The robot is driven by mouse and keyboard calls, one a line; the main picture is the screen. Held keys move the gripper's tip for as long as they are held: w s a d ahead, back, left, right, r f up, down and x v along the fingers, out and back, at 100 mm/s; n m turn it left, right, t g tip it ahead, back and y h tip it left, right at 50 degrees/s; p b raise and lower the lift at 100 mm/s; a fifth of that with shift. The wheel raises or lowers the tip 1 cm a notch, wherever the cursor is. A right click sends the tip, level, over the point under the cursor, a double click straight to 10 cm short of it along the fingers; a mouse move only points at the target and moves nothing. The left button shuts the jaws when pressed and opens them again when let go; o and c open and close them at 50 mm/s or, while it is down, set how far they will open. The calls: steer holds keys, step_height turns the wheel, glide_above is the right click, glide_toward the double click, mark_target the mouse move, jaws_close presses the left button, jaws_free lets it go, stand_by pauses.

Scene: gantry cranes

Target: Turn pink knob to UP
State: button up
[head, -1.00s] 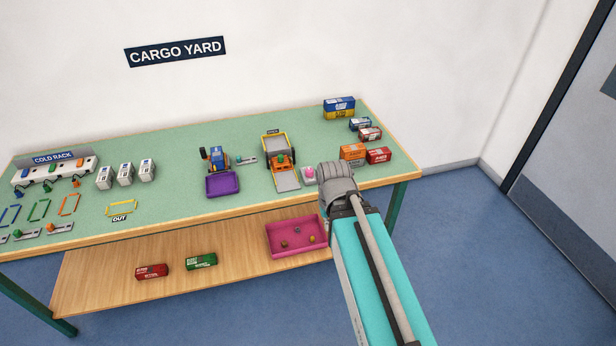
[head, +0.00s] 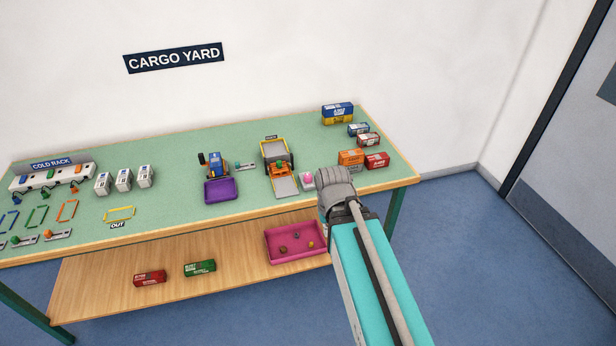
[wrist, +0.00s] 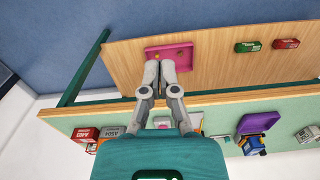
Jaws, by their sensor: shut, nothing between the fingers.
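The pink knob (head: 307,178) sits on a small pale base near the front edge of the green table (head: 230,145), right of the grey ramp. My arm's wrist covers the right side of its base in the head view, and which way the knob points is too small to tell. My gripper (wrist: 160,66) shows in the wrist view, its two fingers together and empty. In that view the fingertips overlap the lower wooden shelf and the pink tray. In the head view the fingers are hidden behind my wrist.
A yellow-framed vehicle with a grey ramp (head: 285,186) stands left of the knob. Orange (head: 351,157) and red (head: 377,160) boxes stand to its right. A purple tray (head: 221,191) is farther left. The pink tray (head: 273,256) lies on the lower shelf (head: 225,288).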

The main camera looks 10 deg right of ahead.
steer(key=o, duration=0.4)
steer(key=shift+w, duration=0.2)
steer(key=o, duration=0.7)
steer(key=w+n, duration=0.1)
steer(key=w, duration=0.2)
steer(key=shift+w+r+n, duration=0.2)
steer(key=shift+w+n, duration=0.15)
steer(key=shift+n, duration=0.05)
step_height(320, 180, up, 3)
steer(key=n+p, duration=0.3)
steer(key=n, duration=1.4)
glide_above(308, 176)
steer(key=shift+f, duration=0.1)
steer(key=shift+f, duration=0.2)
step_height(308, 176, down, 13)
steer(key=b, duration=1.3)
steer(key=shift+f+b, duration=0.2)
steer(key=shift+b, duration=0.1)
